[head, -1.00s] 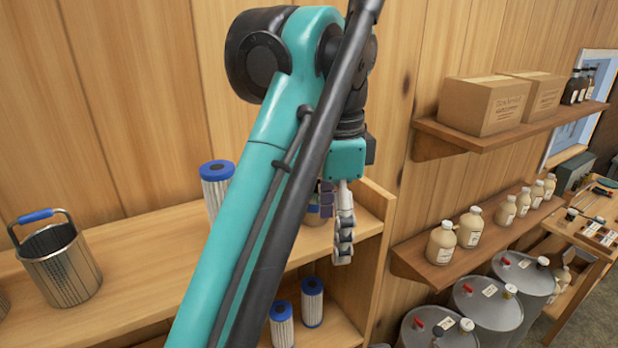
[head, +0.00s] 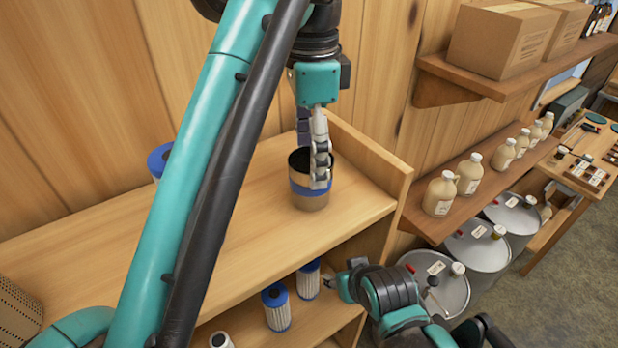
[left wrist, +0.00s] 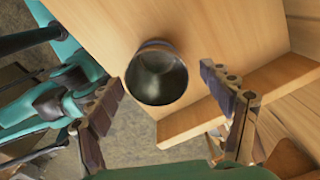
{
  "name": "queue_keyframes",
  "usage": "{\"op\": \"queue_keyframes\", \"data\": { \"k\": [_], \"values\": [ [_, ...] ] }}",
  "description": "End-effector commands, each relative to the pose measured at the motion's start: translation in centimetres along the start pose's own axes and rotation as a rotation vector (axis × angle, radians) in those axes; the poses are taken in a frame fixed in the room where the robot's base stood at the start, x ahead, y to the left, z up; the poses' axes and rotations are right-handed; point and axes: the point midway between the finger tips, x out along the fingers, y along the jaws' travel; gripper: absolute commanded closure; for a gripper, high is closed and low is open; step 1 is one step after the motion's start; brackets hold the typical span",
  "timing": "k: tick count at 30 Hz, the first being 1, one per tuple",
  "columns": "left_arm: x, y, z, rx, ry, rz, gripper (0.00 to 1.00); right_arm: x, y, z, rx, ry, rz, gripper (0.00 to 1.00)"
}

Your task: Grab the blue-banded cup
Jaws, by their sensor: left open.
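The blue-banded cup (head: 308,196), tan with a dark inside, stands upright on the top of the wooden shelf unit (head: 240,215), near its right end. My left gripper (head: 314,160) is open and points down at the cup, with one finger in front of it in the head view. In the left wrist view the cup (left wrist: 157,74) shows between the two spread fingers of my left gripper (left wrist: 168,105), with gaps on both sides. Whether a finger touches it I cannot tell. My right arm's end (head: 350,285) is low by the shelf unit's right side; its jaw state is unclear.
A raised side board (head: 365,155) stands close to the right of the cup. A blue-capped filter (head: 160,160) is partly hidden behind my left arm. Filters (head: 276,308) stand on the lower shelf. Jugs (head: 440,195) and drums (head: 480,250) are further right.

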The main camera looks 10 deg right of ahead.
Motion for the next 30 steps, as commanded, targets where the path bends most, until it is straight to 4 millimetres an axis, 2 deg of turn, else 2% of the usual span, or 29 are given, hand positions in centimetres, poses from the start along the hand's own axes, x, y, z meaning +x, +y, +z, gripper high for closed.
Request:
{"op": "queue_keyframes", "data": {
  "k": [5, 15, 23, 26, 30],
  "values": [
    [1.3, 0.1, 0.0, 0.0, 0.0, 0.0, 0.2, 0.2, 0.0, 0.1, 0.0, 0.0, 0.0, 0.51],
    [5.3, 0.3, 0.0, 0.0, 0.0, 0.0, 0.2, 0.1, 0.0, 0.1, 0.0, 0.0, 0.0, 0.51],
    [5.7, 0.3, 0.0, 0.0, 0.0, 0.0, 0.2, 0.1, 0.0, 0.1, 0.0, 0.0, 0.0, 0.51],
    [5.7, 0.3, 0.0, 0.0, 0.0, 0.0, 0.41, 0.1, 0.0, 0.1, 0.0, 0.0, 0.0, 0.51],
    [5.7, 0.3, 0.0, 0.0, 0.0, 0.0, 0.76, 0.1, 0.0, 0.1, 0.0, 0.0, 0.0, 0.51]
  ]
}}
